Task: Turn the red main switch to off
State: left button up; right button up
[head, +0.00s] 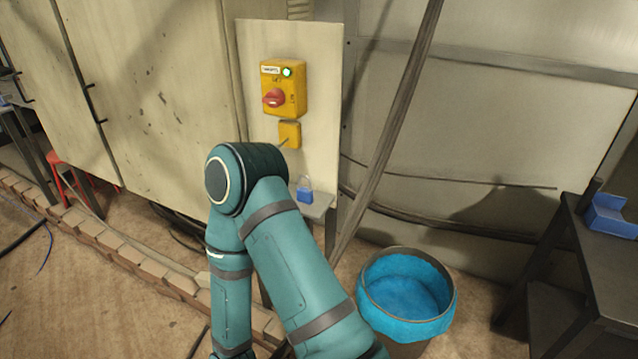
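The red main switch (273,98) is a rotary knob on the front of a yellow box (285,75). Its grip appears to lie roughly sideways; the position marks are too small to read. A small green lamp (287,72) and a white label sit at the top of the box. The box is fixed to a pale upright panel (322,60). One of my teal arms rises from the bottom, bends below the switch and runs back down out of the picture. It does not cover the knob. Neither gripper shows.
A smaller yellow box (290,134) is below the switch. A blue padlock (305,190) is on a small grey shelf (320,205). A blue-lined bin (408,290) stands right of my arm. A dark table (600,255) with a blue object (610,215) is at the right.

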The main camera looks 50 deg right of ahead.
aim_at(275, 98)
jog(key=z, duration=1.5)
